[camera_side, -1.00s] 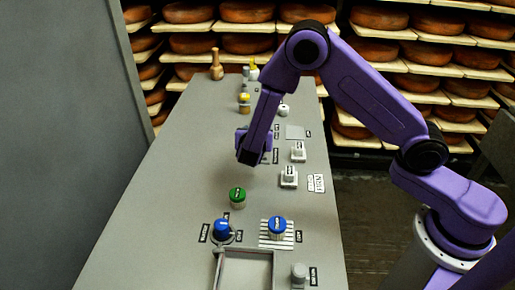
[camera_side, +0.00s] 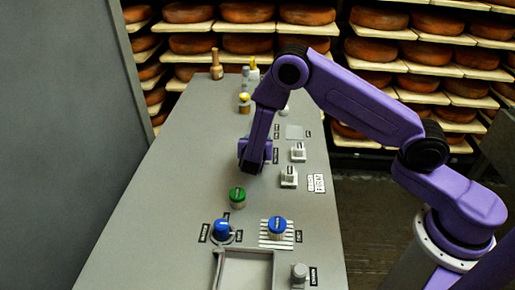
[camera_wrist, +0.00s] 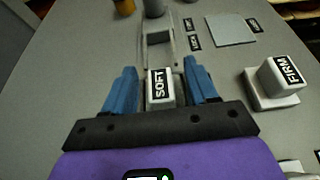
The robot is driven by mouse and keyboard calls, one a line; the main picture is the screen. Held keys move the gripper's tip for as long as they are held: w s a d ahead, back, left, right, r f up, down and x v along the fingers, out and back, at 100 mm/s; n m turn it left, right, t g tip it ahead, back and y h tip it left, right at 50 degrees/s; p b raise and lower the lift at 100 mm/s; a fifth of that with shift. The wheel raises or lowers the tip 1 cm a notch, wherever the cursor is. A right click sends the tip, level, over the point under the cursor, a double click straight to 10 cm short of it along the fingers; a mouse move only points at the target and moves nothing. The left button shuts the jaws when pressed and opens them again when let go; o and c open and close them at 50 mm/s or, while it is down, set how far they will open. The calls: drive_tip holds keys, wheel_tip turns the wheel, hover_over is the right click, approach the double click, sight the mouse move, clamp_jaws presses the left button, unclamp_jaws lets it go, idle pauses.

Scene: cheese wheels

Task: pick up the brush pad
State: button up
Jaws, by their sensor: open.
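No label that I can read says brush pad, so I cannot tell for sure which piece it is. My gripper (camera_side: 256,160) hangs low over the middle of the counter; in the wrist view its blue fingers (camera_wrist: 162,76) are open. A pale block labelled SOFT (camera_wrist: 160,98) stands between the fingers, with a gap visible on each side. A pale block labelled FIRM (camera_wrist: 282,74) sits on a white base to the right of the fingers. In the side view, the block under my gripper is hidden.
A green-topped jar (camera_side: 237,197), a blue-topped jar (camera_side: 277,227) on a slatted mat and a blue knob-like piece (camera_side: 222,229) stand nearer. A grey tray (camera_side: 219,272) lies in front. A flat pale square (camera_wrist: 231,30) lies beyond. Cheese shelves line the back.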

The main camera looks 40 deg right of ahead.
drive_tip(key=c, duration=1.1)
drive_tip(key=shift+o, duration=0.2)
drive_tip(key=shift+r, duration=0.2)
